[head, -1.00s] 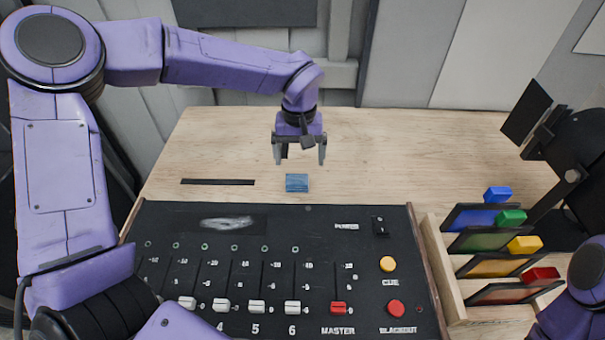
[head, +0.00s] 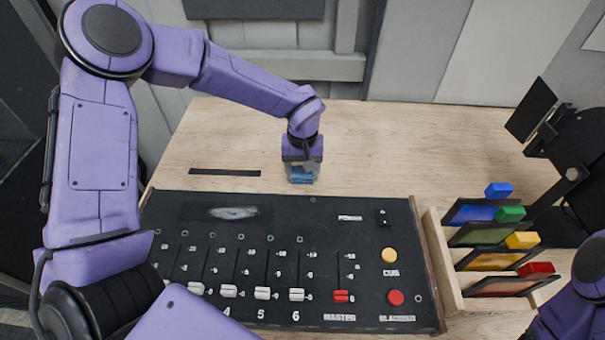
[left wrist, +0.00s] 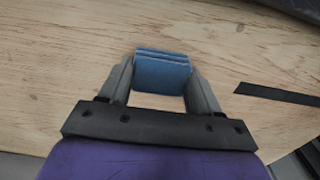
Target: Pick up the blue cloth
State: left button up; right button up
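The blue cloth (head: 302,179) is a small folded block on the wooden table, behind the black control panel. In the left wrist view the cloth (left wrist: 162,72) shows its stacked folds between the two grey fingers. My left gripper (head: 302,173) points down over it, and its fingers (left wrist: 161,75) flank the cloth, appearing to touch both sides. The cloth seems to be at table level; the gripper partly hides it in the head view.
The black control panel (head: 350,240) with faders and buttons stands just in front of the cloth. A wooden rack (head: 450,275) with coloured, tabbed panels is at the right. A black strip (head: 225,172) lies left of the cloth. The table right of the gripper is clear.

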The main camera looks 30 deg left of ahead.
pick_arm(q)
jog(key=shift+r, duration=0.5)
jog(key=s+d+r+b, duration=0.3)
jog(key=s+d+r, duration=0.5)
jog(key=d+r, duration=0.3)
jog(key=shift+s+r+b, duration=0.3)
jog(key=shift+s+r, duration=0.05)
jog(key=shift+r, duration=0.15)
jog(key=shift+o, duration=0.8)
jog(key=shift+c, duration=0.4)
